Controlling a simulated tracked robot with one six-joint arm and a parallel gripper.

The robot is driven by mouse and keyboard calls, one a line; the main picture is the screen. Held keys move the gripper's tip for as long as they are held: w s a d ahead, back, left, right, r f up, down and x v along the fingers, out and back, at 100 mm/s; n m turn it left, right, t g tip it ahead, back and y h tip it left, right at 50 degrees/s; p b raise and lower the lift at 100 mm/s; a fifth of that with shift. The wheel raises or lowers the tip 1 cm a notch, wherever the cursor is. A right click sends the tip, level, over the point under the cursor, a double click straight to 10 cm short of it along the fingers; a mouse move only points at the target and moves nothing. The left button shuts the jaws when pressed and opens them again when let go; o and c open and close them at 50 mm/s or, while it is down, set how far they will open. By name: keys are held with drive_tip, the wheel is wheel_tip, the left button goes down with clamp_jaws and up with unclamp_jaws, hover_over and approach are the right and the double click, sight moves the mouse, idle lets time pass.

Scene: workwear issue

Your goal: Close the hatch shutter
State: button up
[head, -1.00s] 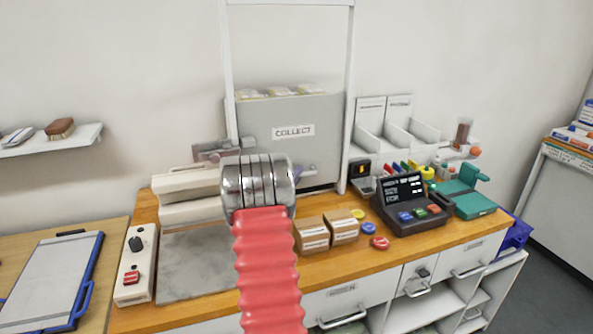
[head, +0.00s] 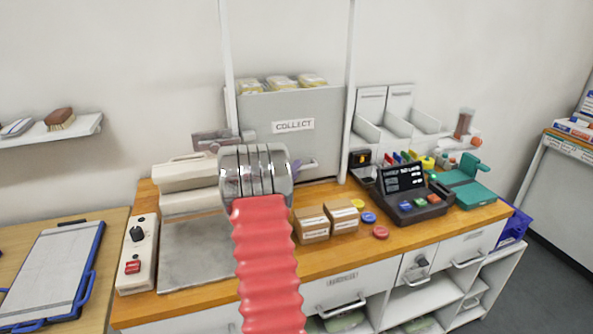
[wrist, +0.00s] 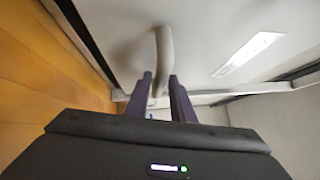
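The hatch shutter is a grey panel (head: 270,110) marked COLLECT, standing between two white upright posts at the back of the counter. Packets show behind its top edge, above which the hatch is open. Its pale bar handle (head: 309,164) is low on its front, and the handle also shows in the wrist view (wrist: 163,50). My gripper (head: 297,165) is mostly hidden behind my wrist in the head view. In the wrist view its two purple fingers (wrist: 161,77) stand on either side of the handle. Whether they press on it is not clear.
Two cardboard boxes (head: 312,226), coloured discs and a dark keypad terminal (head: 408,190) stand on the counter right of my arm. A switch box (head: 136,252) and a grey plate (head: 195,255) lie to the left. White bins (head: 398,135) stand right of the frame.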

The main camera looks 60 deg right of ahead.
drive_tip(key=a+f, duration=0.1)
drive_tip(key=a, duration=1.1)
drive_tip(key=shift+a+f, duration=0.3)
drive_tip(key=shift+f, duration=0.05)
drive_tip(key=shift+c, duration=0.2)
